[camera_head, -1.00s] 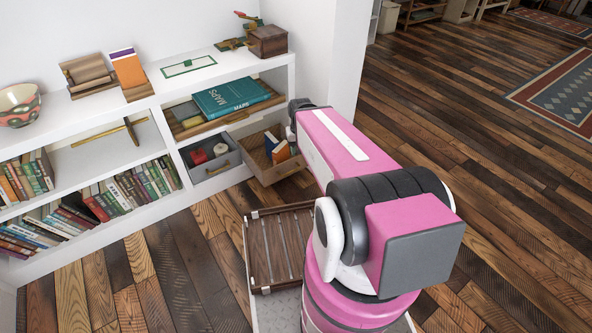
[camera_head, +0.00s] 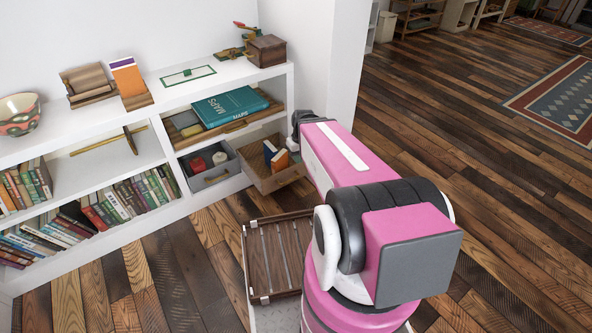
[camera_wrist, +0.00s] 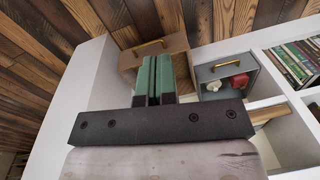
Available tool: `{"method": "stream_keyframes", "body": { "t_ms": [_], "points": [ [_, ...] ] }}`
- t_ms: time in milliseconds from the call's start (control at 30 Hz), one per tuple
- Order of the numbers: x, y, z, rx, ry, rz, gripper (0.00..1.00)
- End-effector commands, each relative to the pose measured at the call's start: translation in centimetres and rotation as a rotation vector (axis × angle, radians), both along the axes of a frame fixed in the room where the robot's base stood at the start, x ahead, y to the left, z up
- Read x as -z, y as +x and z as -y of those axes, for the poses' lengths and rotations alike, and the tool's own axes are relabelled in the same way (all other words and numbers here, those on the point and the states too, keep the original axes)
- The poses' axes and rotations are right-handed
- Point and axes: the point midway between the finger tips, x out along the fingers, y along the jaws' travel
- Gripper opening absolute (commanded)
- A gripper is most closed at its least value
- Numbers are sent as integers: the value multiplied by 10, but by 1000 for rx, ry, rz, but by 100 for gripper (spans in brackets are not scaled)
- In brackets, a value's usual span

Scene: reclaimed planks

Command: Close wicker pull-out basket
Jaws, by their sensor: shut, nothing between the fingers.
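The brown wicker basket (camera_head: 262,178) sticks out from the lower right of the white shelf unit, with a blue and an orange item inside. In the wrist view its brown front (camera_wrist: 177,45) and brass handle (camera_wrist: 151,45) show beyond the fingers. My gripper (camera_wrist: 154,58) is shut and empty, its green fingers overlapping the basket front in that view. I cannot tell whether they touch it.
A grey drawer (camera_head: 214,180) holding a red and a white item is pulled out just left of the basket. Above it a wooden tray holds a teal MAPS book (camera_head: 230,104). A white wall end (camera_head: 341,60) rises at the right. Plank floor lies open farther right.

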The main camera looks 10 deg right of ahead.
Motion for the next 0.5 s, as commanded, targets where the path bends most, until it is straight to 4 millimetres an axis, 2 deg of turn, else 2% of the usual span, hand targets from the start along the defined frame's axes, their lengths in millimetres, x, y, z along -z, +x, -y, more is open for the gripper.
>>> {"method": "stream_keyframes", "body": {
  "t_ms": [33,267,500],
  "points": [
    [12,15,4,-64,25,9,0],
    [55,58,22,-419,141,102,0],
    [102,101,47,-774,217,268,0]
  ]
}}
